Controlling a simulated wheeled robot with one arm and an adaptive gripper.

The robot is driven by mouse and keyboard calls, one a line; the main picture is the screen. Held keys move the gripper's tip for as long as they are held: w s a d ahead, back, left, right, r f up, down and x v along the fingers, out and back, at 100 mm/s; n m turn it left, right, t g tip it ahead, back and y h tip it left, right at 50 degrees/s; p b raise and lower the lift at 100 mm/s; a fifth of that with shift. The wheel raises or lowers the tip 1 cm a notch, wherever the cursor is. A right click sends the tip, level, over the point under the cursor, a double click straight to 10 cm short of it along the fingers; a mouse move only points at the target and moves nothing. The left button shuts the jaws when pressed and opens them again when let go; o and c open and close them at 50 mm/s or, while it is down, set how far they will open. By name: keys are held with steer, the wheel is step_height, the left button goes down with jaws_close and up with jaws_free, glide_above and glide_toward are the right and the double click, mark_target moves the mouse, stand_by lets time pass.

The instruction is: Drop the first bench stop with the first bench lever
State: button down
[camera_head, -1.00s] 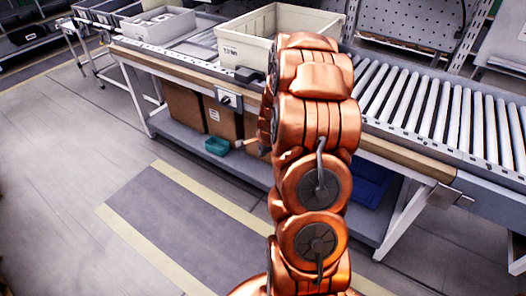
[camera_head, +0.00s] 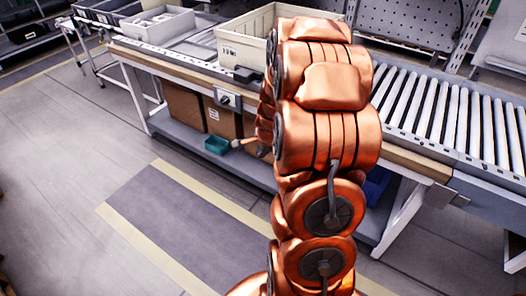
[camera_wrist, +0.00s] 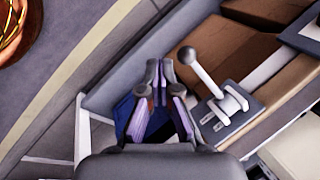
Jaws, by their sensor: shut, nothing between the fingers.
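My gripper (camera_wrist: 160,68) is shut and empty, fingertips together, just left of the lever's ball in that picture. I see a gap between the fingers and the knob; depth is hard to judge. I cannot make out the bench stop in either view.
The roller conveyor bench (camera_head: 440,115) runs across the head view, with a beige bin (camera_head: 243,50) on it. Cardboard boxes (camera_head: 186,108) and a teal bin (camera_head: 216,145) sit on the shelf below. The floor at left is clear.

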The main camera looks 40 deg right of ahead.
steer(key=s+a+r, duration=0.3)
steer(key=r, duration=0.1)
steer(key=shift+a, duration=0.25)
stand_by(0.8)
